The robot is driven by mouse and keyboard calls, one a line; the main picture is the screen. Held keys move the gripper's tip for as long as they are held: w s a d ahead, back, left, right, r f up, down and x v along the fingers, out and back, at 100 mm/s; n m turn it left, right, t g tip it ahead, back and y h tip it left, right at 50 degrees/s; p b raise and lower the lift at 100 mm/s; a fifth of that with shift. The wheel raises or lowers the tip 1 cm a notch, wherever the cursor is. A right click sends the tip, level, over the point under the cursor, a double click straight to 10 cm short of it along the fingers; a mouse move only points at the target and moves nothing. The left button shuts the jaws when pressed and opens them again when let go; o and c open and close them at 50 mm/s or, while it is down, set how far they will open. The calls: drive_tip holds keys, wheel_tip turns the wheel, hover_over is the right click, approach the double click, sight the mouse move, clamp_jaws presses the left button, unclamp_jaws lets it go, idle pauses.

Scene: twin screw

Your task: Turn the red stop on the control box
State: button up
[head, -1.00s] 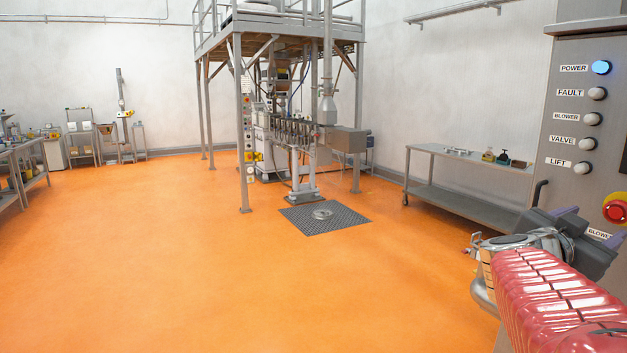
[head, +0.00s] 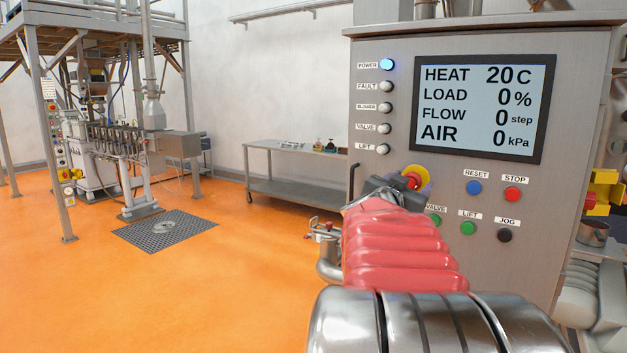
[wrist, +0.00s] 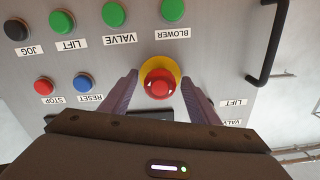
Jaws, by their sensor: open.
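The control box (head: 385,232) is a grey cabinet on the right in the head view. Its red stop (wrist: 159,84) is a round red knob with white arrows on a yellow ring, fully visible in the wrist view. In the head view the red stop (head: 412,180) is partly covered by my gripper (head: 402,192). My gripper (wrist: 160,78) is open and empty, its purple-grey fingers on either side of the knob in the wrist view. I cannot tell whether they touch it or how far they are from the panel.
A flat red STOP button (head: 512,193) and a blue RESET button (head: 474,187) sit beside it. Green buttons and a black JOG button (head: 505,235) are below. A dark handle (wrist: 270,42) projects from the box. A screen (head: 480,110) is above. Orange floor (head: 210,290) is open at left.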

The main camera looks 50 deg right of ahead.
drive_tip(key=shift+d, duration=0.35)
drive_tip(key=c, duration=1)
drive_tip(key=shift+c, duration=0.2)
drive_tip(key=shift+m, duration=0.4)
drive_tip(key=m, duration=0.3)
drive_tip(key=shift+m, duration=2)
